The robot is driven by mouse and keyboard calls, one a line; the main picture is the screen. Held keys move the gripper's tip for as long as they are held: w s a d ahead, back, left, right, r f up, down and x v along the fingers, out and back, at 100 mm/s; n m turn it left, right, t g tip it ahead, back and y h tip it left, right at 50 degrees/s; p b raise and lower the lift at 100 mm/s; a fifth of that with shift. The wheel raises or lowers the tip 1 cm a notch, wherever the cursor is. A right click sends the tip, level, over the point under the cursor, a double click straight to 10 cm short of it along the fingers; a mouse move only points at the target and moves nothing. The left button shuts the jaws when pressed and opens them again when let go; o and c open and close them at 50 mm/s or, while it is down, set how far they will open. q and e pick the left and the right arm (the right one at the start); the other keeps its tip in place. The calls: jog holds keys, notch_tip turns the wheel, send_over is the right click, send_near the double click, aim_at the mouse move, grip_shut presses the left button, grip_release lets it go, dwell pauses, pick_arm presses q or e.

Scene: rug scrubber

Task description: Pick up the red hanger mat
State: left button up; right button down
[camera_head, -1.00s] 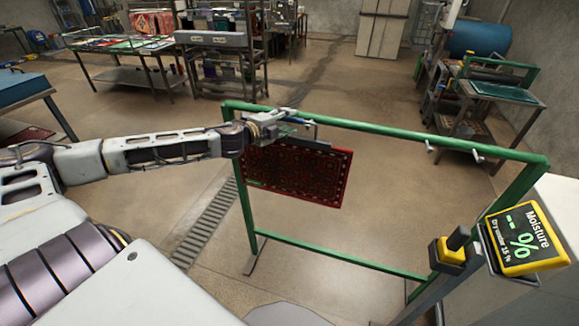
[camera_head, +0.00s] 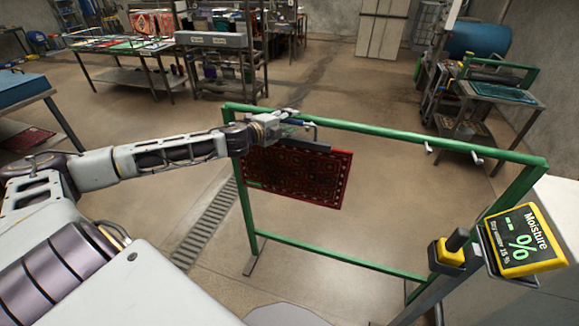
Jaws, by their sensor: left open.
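The red hanger mat (camera_head: 297,176) is a dark red patterned rectangle that hangs at the left part of a green rack (camera_head: 390,128). A grey hanger bar (camera_head: 308,143) runs along its top edge. My left gripper (camera_head: 292,122) is at the top left of the mat, by the hanger bar and the rack's top rail. It is open. The fingers are small and partly hidden, so I cannot tell whether they touch the hanger. My right gripper is not in view.
A yellow moisture meter (camera_head: 524,240) stands at the lower right, beside a yellow-black device (camera_head: 452,247). Empty hooks (camera_head: 475,158) sit on the rack's right part. A workbench (camera_head: 500,92) stands behind at right. A floor drain grate (camera_head: 204,222) and open floor lie left of the rack.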

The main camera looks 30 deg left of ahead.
pick_arm(q)
jog(key=shift+w+d+f, duration=0.1)
jog(key=shift+w+d, duration=0.15)
jog(key=shift+w, duration=0.1)
dwell(0.6)
grip_shut()
dwell(0.3)
